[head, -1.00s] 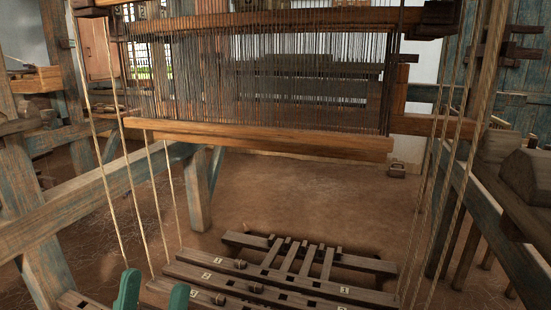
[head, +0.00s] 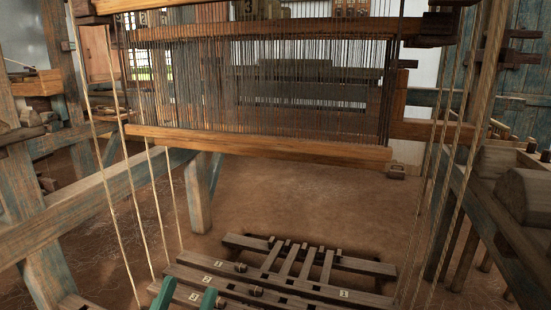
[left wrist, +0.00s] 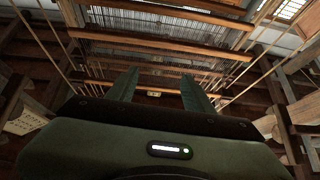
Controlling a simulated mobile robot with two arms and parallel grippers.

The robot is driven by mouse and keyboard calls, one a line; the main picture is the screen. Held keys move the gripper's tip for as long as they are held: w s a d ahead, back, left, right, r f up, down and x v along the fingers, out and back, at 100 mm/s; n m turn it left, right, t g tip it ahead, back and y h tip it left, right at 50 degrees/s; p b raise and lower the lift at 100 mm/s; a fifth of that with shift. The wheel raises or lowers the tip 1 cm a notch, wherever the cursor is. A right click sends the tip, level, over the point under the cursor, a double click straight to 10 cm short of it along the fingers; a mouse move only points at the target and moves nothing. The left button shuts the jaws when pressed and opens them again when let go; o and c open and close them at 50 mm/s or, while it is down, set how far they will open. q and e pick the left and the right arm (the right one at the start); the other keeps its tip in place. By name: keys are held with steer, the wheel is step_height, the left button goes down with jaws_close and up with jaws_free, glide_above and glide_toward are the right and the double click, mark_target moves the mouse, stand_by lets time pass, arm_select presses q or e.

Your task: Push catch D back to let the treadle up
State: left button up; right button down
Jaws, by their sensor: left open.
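My left gripper (head: 187,297) is open at the bottom edge of the head view, its two green fingers apart with nothing seen between them. It appears over the left part of the dark wooden treadle bars (head: 310,290), which carry small number plates and round knobs (head: 240,267). I cannot tell whether it touches them. In the left wrist view the same fingers (left wrist: 159,82) are apart and point toward the loom. No letter D is readable, so I cannot tell which part is catch D. My right gripper is not in view.
Vertical cords (head: 159,200) hang left and right of the treadles. The wooden beam (head: 260,147) under the heddle threads spans above. A slatted wooden frame (head: 345,262) lies behind the treadles. Blue-grey posts and rails (head: 95,205) stand at both sides. The brown floor (head: 290,195) beyond is open.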

arm_select(q)
steer(key=shift+w+f+g+y+p, duration=0.1)
steer(key=shift+w+f+g, duration=0.25)
steer(key=shift+f, duration=0.2)
steer(key=shift+w+f+g+y+p, duration=0.15)
steer(key=shift+w+f+g, duration=0.1)
steer(key=shift+f+g, duration=0.3)
steer(key=shift+w+f+g+y+p, duration=0.1)
steer(key=shift+w+f+g, duration=0.2)
steer(key=shift+f, duration=0.3)
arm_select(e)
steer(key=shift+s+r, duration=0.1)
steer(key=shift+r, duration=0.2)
